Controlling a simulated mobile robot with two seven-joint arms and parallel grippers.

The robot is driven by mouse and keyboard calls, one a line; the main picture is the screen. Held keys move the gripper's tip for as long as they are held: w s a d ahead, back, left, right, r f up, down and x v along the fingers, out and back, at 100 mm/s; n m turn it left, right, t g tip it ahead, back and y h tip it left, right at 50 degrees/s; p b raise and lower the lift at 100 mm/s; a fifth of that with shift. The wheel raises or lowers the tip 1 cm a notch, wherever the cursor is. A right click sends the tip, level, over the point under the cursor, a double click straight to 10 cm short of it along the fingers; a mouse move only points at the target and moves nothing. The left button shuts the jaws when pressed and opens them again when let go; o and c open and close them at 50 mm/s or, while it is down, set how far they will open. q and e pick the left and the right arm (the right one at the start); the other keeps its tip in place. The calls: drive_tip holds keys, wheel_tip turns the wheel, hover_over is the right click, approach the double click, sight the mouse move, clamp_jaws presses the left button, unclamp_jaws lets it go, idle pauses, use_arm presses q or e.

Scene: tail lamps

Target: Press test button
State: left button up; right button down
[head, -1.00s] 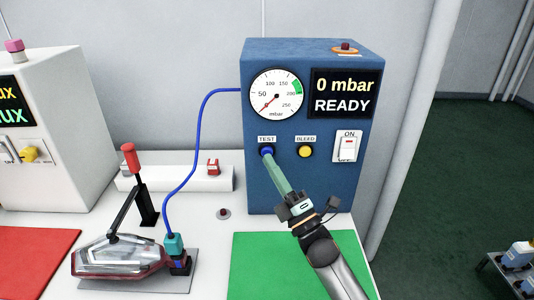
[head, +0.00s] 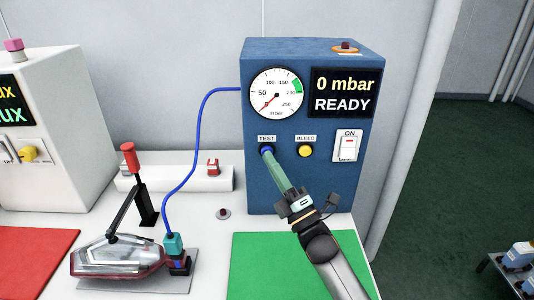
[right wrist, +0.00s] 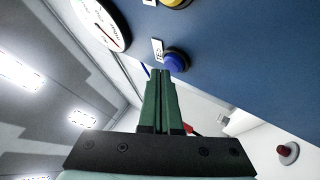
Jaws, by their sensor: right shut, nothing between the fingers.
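The blue TEST button (head: 267,151) sits on the front of the blue tester box (head: 260,190), under its TEST label. It also shows in the right wrist view (right wrist: 175,62). My right gripper (head: 271,160) is shut and empty, its green fingers pointing at the button. In both views the fingertips are right at the button; I cannot tell whether they touch it. The display (head: 346,94) reads 0 mbar READY, and the gauge (head: 277,94) needle is at the low end. My left gripper is not in view.
A yellow BLEED button (head: 305,151) and a white ON switch (head: 347,147) are right of TEST. A tail lamp (head: 110,260) lies under a red-handled clamp (head: 130,160), with a blue hose (head: 183,170) to the box. A green mat (head: 260,270) lies in front.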

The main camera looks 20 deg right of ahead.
drive_tip(key=shift+w+d, duration=0.1)
drive_tip(key=shift+w, duration=0.35)
idle(0.6)
drive_tip(key=shift+s, duration=0.1)
drive_tip(key=shift+s+a, duration=0.25)
drive_tip(key=shift+s, duration=0.5)
drive_tip(key=shift+s, duration=0.1)
drive_tip(key=shift+s+a+p, duration=0.25)
drive_tip(key=shift+s+p, duration=0.1)
drive_tip(key=shift+s, duration=0.45)
drive_tip(key=shift+s+a+p, duration=0.2)
drive_tip(key=shift+s+p, duration=0.15)
drive_tip(key=shift+s, duration=0.4)
drive_tip(key=shift+s+a+p, duration=0.25)
drive_tip(key=shift+s+p, duration=0.1)
drive_tip(key=shift+s, duration=0.45)
